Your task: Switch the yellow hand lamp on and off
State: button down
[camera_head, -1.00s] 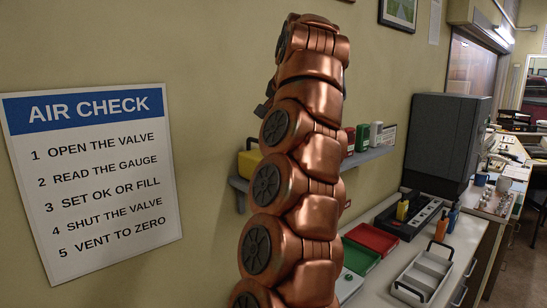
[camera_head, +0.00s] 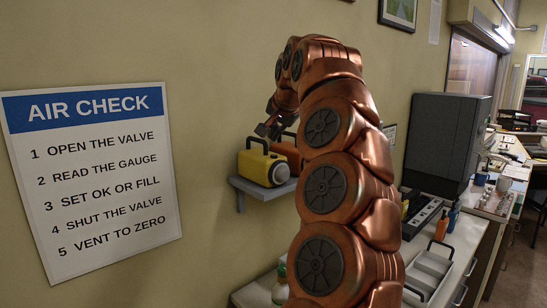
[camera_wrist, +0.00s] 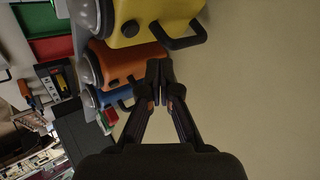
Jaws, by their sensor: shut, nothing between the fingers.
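The yellow hand lamp (camera_head: 262,163) stands upright on the left end of a grey wall shelf (camera_head: 268,190), its black handle on top and its round lens facing out. In the wrist view the yellow lamp (camera_wrist: 150,18) is at the top edge, partly cut off, with a dark switch on its body and its handle to the right. My gripper (camera_wrist: 158,68) is shut and empty, its tips pointing toward the lamps and appearing apart from the yellow one. In the head view my gripper (camera_head: 268,128) is just above and behind the yellow lamp, partly hidden.
An orange lamp (camera_wrist: 118,66) and a blue lamp (camera_wrist: 110,98) stand beside the yellow one. The wall is close behind. Below right is a counter with a grey divided tray (camera_head: 430,268) and a black box (camera_head: 440,145) further back.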

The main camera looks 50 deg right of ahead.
aim_at(275, 155)
jog(key=shift+f+b, duration=0.8)
jog(key=shift+f, duration=0.45)
jog(key=shift+f, duration=0.15)
dwell(0.5)
jog(key=shift+f+b, duration=0.3)
jog(key=shift+b, duration=0.3)
jog(key=shift+f+b, duration=0.4)
jog(key=shift+b, duration=0.05)
dwell(0.6)
jog(key=shift+r, duration=0.15)
dwell(0.3)
jog(key=shift+r+p, duration=0.5)
jog(key=shift+r, duration=0.25)
jog(key=shift+r+p, duration=1.9)
jog(key=shift+r, duration=0.6)
